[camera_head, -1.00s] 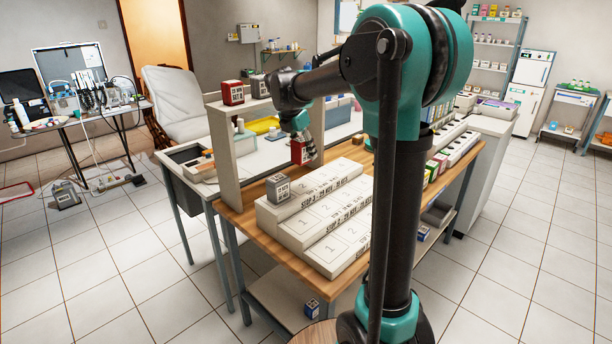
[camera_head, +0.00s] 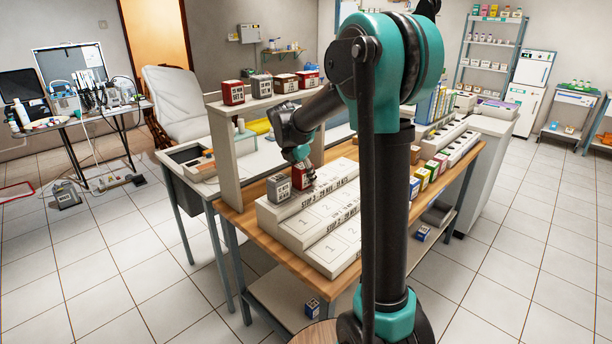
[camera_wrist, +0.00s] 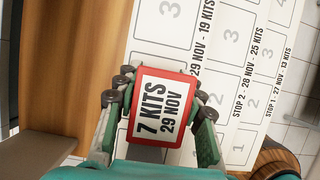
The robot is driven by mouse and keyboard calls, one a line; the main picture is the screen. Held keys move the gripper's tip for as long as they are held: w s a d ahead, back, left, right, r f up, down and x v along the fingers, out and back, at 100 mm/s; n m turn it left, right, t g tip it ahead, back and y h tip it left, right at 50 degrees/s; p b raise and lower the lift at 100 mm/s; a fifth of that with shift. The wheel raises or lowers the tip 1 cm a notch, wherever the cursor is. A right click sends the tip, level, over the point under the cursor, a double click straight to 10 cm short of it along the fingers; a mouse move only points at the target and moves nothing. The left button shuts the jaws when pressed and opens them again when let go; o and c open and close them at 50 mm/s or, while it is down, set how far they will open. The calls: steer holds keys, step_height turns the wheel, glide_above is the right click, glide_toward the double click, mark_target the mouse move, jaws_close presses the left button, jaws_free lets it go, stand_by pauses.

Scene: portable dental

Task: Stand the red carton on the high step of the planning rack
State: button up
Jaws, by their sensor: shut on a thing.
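My gripper (camera_head: 304,170) is shut on the red carton (camera_head: 300,178). In the wrist view the gripper (camera_wrist: 160,98) has a finger on each side of the carton (camera_wrist: 163,112), whose label reads "7 KITS 29 NOV". The white planning rack (camera_head: 325,228) has three steps with numbered places. The carton is at the high back step, just right of a grey carton (camera_head: 278,188) standing at its left end. I cannot tell whether the red carton touches the step. The high step's edge reads "29 NOV - 19 KITS" in the wrist view (camera_wrist: 203,35).
A raised shelf (camera_head: 226,150) behind the rack carries red and grey cartons (camera_head: 262,86). Small coloured boxes (camera_head: 432,168) stand at the table's right. My arm column hides part of the rack's right side. The two lower steps show bare where visible.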

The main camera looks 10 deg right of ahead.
steer(key=shift+f, duration=0.1)
steer(key=o, duration=1.2)
steer(key=shift+c, duration=0.2)
steer(key=v, duration=1.2)
